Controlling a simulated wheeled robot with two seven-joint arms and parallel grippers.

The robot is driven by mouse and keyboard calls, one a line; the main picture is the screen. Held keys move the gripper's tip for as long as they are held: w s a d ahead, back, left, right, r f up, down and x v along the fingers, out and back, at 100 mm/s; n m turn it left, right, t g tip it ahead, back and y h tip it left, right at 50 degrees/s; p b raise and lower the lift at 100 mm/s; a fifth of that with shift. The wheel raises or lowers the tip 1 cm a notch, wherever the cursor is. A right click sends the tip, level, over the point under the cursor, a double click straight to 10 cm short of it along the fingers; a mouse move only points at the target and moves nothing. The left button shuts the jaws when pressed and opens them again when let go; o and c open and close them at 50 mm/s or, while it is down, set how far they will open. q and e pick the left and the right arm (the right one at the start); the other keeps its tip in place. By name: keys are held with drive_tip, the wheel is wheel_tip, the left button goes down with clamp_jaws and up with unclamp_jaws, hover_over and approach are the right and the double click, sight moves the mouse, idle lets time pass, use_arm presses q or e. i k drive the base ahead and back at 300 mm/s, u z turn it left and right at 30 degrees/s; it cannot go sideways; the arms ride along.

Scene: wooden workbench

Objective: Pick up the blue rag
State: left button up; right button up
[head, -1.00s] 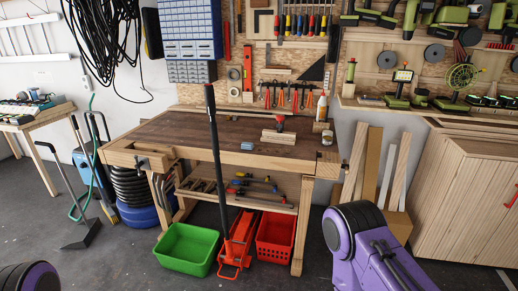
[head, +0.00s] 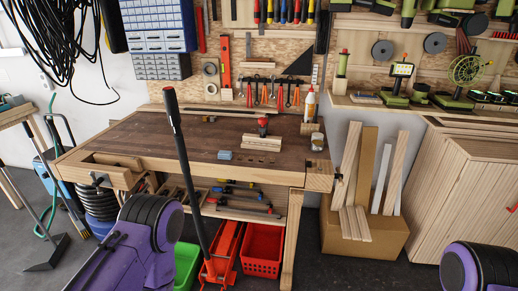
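A small light-blue folded item (head: 225,155), which looks like the blue rag, lies on the dark top of the wooden workbench (head: 135,140), near its front edge and left of a wooden block. Neither of my grippers is in view. Only purple arm parts of mine show, at the lower left and the lower right, both well apart from the rag.
A wooden block (head: 261,143) with a red-knobbed tool, a glue bottle (head: 309,106) and a can (head: 316,141) stand on the bench. A long black jack handle (head: 186,180) rises in front of the bench. The bench top around the rag is mostly clear.

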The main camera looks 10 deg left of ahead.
sight(222, 154)
drive_tip(key=u, duration=0.15)
drive_tip(key=i, duration=0.7)
drive_tip(key=u, duration=0.55)
